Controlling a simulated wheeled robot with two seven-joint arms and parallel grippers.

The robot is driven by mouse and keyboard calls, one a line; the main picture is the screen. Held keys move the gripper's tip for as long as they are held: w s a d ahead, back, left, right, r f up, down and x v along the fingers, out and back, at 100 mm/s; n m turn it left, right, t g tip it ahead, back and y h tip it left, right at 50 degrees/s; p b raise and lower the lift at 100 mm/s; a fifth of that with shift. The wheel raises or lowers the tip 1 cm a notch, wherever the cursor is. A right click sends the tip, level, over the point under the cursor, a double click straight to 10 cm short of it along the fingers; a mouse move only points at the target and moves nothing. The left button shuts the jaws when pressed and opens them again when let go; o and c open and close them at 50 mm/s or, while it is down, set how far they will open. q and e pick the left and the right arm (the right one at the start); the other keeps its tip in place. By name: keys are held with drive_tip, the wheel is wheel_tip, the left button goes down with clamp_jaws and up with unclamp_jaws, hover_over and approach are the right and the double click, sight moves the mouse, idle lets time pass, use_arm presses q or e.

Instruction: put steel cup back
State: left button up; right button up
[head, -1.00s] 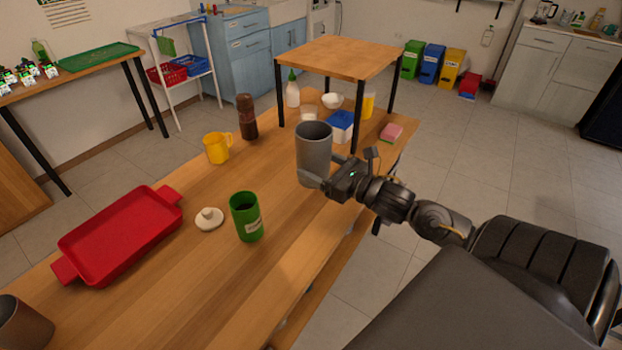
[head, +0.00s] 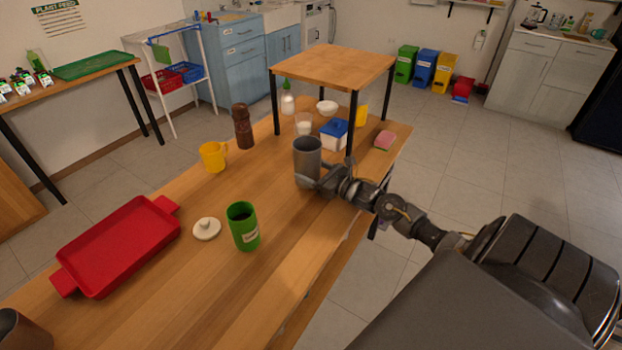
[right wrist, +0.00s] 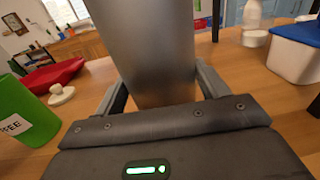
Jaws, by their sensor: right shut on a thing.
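The steel cup (head: 307,157) is a tall grey cylinder, upright, at the far part of the wooden table near the small raised stand. My right gripper (head: 312,183) is shut on it, low on its body. In the right wrist view the cup (right wrist: 146,50) stands between the two fingers of the gripper (right wrist: 155,95), and its top is out of view. The cup's base is at or close to the tabletop; I cannot tell if it touches. My left gripper is not in view.
A green canister (head: 243,228), white lid (head: 207,229), red tray (head: 120,245) and yellow mug (head: 213,157) stand left of the cup. The stand (head: 333,66), its front leg (head: 351,125) and a blue-lidded box (head: 333,135) are close behind. Bare table lies in front.

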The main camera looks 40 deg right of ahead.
wheel_tip(320, 180, down, 3)
idle(0.3)
drive_tip(key=shift+f, duration=0.1)
drive_tip(key=o, duration=1.1)
